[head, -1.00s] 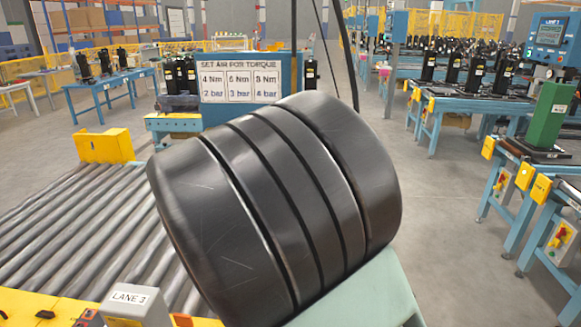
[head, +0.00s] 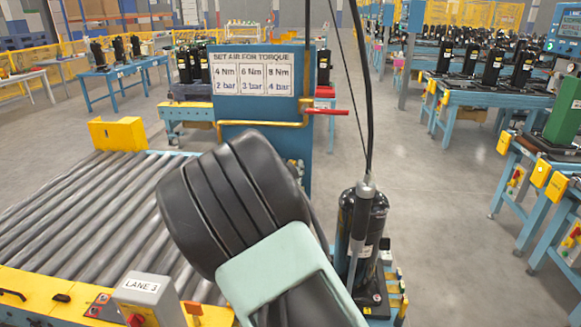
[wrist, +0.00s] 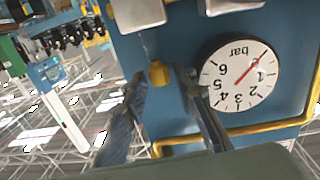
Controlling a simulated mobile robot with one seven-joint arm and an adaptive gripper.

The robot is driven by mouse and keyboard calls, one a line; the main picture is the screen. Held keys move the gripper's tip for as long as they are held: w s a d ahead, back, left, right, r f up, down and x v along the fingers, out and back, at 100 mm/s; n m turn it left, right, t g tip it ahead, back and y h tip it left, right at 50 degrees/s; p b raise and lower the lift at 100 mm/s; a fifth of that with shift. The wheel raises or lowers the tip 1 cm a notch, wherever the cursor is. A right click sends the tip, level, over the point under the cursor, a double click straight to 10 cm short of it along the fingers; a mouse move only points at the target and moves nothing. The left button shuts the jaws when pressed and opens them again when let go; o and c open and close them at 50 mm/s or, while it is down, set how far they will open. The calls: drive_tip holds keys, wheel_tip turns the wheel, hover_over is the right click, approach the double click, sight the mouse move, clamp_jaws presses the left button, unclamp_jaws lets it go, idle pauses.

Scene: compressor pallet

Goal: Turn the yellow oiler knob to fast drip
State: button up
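A small yellow knob (wrist: 158,73) shows near the middle of the wrist view, on the front of the blue panel (wrist: 283,25). The two fingers of my gripper (wrist: 166,82) reach up towards it, one on either side, with gaps between them and the knob. My gripper looks open and empty. Contact with the knob cannot be made out, and no knob marking is readable. In the head view my own arm hides the knob and gripper; the blue panel (head: 250,115) stands behind it.
A round bar gauge (wrist: 238,75) appears upside down beside the right finger. Two grey metal bodies (wrist: 138,13) are above the knob. A yellow pipe (wrist: 240,131) crosses the panel. In the head view, a red valve handle (head: 330,112) sticks out right, and a black compressor (head: 360,235) stands nearby.

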drive_tip(key=shift+c, duration=0.2)
clamp_jaws()
drive_tip(key=shift+d+f+n+y+b, duration=0.15)
drive_tip(key=shift+n+y+b, duration=0.15)
drive_tip(key=shift+b, duration=0.55)
drive_tip(key=shift+w+d+f+y+b, duration=0.1)
drive_tip(key=shift+y+b, duration=0.2)
drive_tip(key=shift+b, duration=0.25)
drive_tip(key=n+y+b, duration=0.1)
drive_tip(key=b, duration=0.1)
drive_tip(key=n+y+b, duration=0.1)
drive_tip(key=y+b, duration=0.1)
drive_tip(key=b, duration=0.1)
drive_tip(key=shift+d, duration=0.25)
drive_tip(key=n+y+b, duration=0.1)
drive_tip(key=b, duration=0.1)
drive_tip(key=n+y+b, duration=0.1)
drive_tip(key=y+b, duration=0.1)
drive_tip(key=shift+d+g, duration=0.2)
drive_tip(key=shift+g, duration=0.2)
drive_tip(key=shift+w+n+g+y+b, duration=0.1)
drive_tip(key=shift+n+g+y+b, duration=0.2)
drive_tip(key=shift+n+y+b, duration=0.4)
drive_tip(key=shift+r+y+b, duration=0.3)
drive_tip(key=shift+y, duration=0.1)
